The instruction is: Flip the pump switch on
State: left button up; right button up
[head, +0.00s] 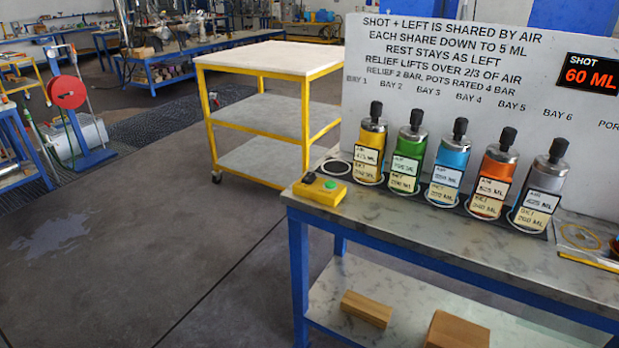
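A yellow switch box (320,190) sits at the left front corner of the grey bench top (400,215). It has a green button (330,185) on top and a small dark knob at its left end. I cannot tell whether the switch is on or off. Several flanged vessels with black tops stand in a row to its right: yellow (371,138), green (409,145), blue (452,155), orange (496,165) and grey (547,178). Each has white labels. Neither of my grippers is in view.
A white sign board (440,60) stands behind the vessels, with a display (591,76) reading "SHOT 60 ML". An empty ring (337,167) lies behind the switch box. Wooden blocks (366,308) lie on the lower shelf. A yellow cart (270,100) stands behind; the left floor is open.

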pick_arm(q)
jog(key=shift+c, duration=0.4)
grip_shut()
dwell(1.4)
